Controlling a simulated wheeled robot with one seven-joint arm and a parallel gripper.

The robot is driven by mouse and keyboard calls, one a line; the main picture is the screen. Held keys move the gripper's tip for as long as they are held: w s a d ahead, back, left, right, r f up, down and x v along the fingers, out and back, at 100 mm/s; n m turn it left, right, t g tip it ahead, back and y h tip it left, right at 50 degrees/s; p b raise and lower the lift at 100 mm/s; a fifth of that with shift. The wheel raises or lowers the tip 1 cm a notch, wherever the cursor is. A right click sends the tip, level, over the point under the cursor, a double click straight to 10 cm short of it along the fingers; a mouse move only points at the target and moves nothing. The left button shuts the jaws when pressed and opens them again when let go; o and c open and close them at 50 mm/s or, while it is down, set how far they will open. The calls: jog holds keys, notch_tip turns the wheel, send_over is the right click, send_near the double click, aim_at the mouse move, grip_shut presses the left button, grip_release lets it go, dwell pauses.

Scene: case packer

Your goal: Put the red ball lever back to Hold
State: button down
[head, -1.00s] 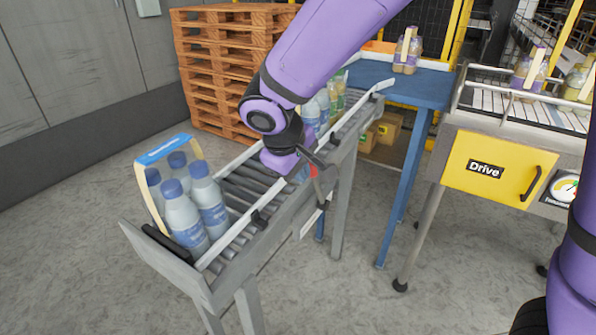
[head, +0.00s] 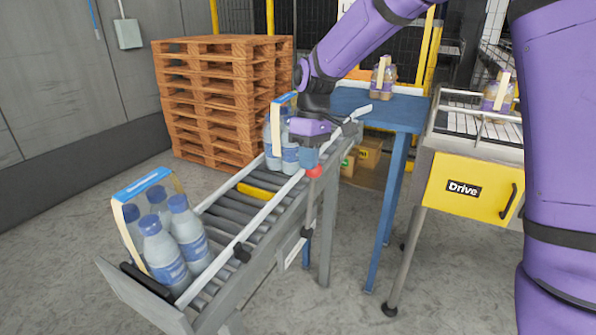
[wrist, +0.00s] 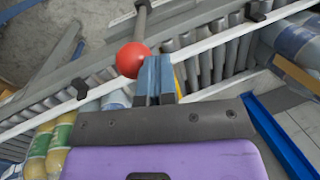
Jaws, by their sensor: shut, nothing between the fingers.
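The red ball (head: 315,171) tops a lever on the near side of the roller conveyor. Its grey rod (head: 307,215) runs down beside the frame. In the wrist view the red ball (wrist: 132,60) is just left of my fingertips, with the rod (wrist: 141,20) leading away upward. My gripper (wrist: 154,72) has its blue-grey fingers together, with nothing between them. They are right beside the ball; I cannot tell whether they touch it. In the head view my gripper (head: 309,157) is at the far part of the conveyor, just above the ball. No Hold marking is readable.
A bottle pack (head: 165,240) stands at the conveyor's (head: 235,230) near end. Another pack (head: 285,145) is close behind my gripper. A yellow bar (head: 257,190) lies among the rollers. Pallets (head: 222,100), a blue table (head: 400,110) and a yellow Drive panel (head: 470,185) stand around.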

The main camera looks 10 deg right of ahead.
jog(key=w+d+g, duration=0.1)
jog(key=w+d+y, duration=0.1)
jog(key=w, duration=0.1)
jog(key=shift+d+f+g, duration=0.1)
jog(key=shift+f+g, duration=0.25)
jog(key=shift+g, duration=0.05)
jog(key=shift+w+d+f, duration=0.25)
jog(key=shift+w+d, duration=0.55)
jog(key=s+a+r, duration=0.2)
jog(key=r, duration=0.1)
jog(key=shift+a, duration=0.2)
jog(key=v, duration=0.9)
jog(key=shift+w+d+r, duration=0.25)
jog(key=shift+r, duration=0.05)
